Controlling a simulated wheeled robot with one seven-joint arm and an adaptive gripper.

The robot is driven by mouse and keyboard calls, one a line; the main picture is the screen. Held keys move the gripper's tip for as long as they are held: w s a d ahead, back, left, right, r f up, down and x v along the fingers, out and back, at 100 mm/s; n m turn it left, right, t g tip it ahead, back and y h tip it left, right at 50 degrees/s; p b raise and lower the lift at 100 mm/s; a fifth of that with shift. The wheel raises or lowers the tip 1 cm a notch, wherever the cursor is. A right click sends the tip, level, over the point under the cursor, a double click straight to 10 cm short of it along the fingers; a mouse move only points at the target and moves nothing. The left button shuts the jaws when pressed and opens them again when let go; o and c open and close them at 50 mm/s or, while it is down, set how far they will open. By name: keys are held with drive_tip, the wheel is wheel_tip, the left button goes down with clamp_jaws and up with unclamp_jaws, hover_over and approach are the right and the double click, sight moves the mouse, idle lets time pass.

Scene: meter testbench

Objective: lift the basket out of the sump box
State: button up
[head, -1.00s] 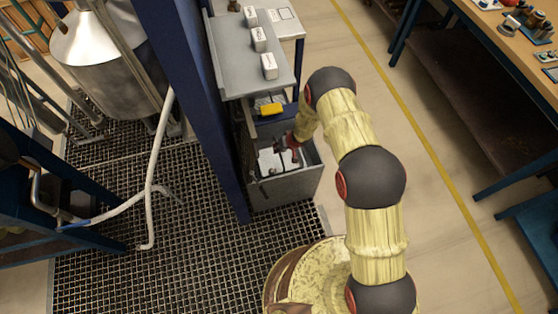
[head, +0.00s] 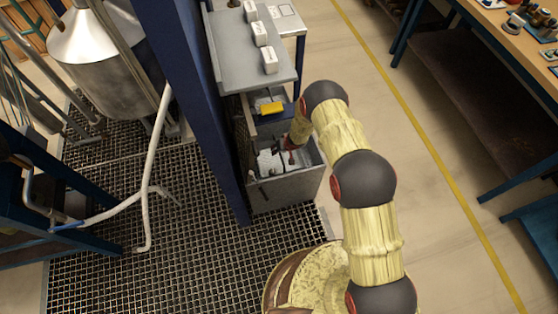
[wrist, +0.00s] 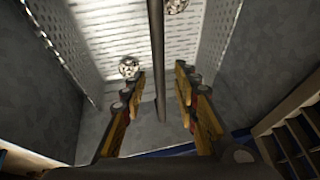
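The grey sump box (head: 290,190) stands open-topped on the floor grating, below a grey shelf. The pale perforated basket (head: 267,163) sits inside it, partly hidden by my arm. In the wrist view the basket's perforated wall (wrist: 220,30) and floor fill the upper part. A dark bar (wrist: 157,55), apparently the basket's handle, runs down the middle. My gripper (wrist: 158,92) is open, with one finger on each side of the bar and gaps visible between. In the head view my gripper (head: 284,146) is down in the box opening, small and partly hidden.
Two shiny round lumps lie in the basket, one (wrist: 128,67) left of the bar. A yellow object (head: 271,108) rests on a ledge behind the box. The grey shelf (head: 245,75) with white cartons overhangs the back. A blue post (head: 190,100) stands close at the left.

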drive_tip(key=shift+f, duration=0.3)
drive_tip(key=c, duration=0.3)
idle(0.3)
clamp_jaws()
drive_tip(key=shift+r, duration=0.1)
idle(0.4)
